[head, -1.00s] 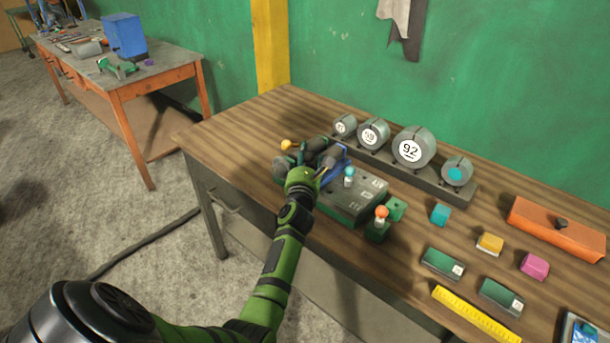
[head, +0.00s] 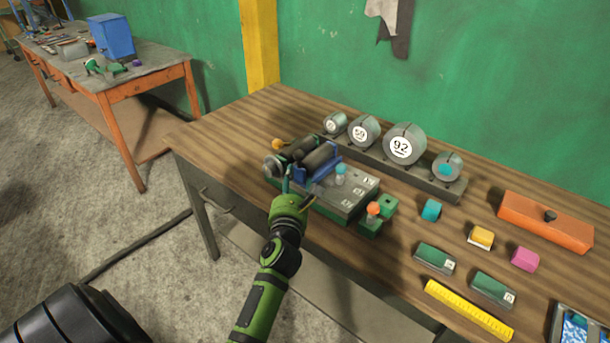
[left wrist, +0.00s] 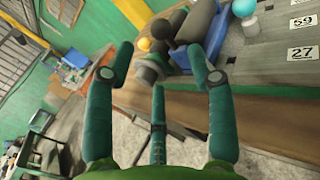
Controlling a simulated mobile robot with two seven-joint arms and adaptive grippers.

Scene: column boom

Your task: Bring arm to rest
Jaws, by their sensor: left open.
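My left arm comes in from the lower part of the head view. Its green gripper (head: 298,192) is at the near edge of the wooden bench (head: 240,130), just in front of a device with dark grey cylinders (head: 305,158) and a blue bracket (head: 318,172). In the left wrist view the teal fingers (left wrist: 160,85) are spread apart with nothing between them. The cylinders (left wrist: 196,22) show beyond the fingertips there, and the bench edge lies behind the fingers. My right gripper is not in view.
A grey block with numbered plates (head: 350,200) and an orange-topped peg (head: 373,209) stand right of the gripper. Round gauges (head: 404,144) line the back. Small blocks, a yellow ruler (head: 468,310) and an orange box (head: 545,220) lie at right.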

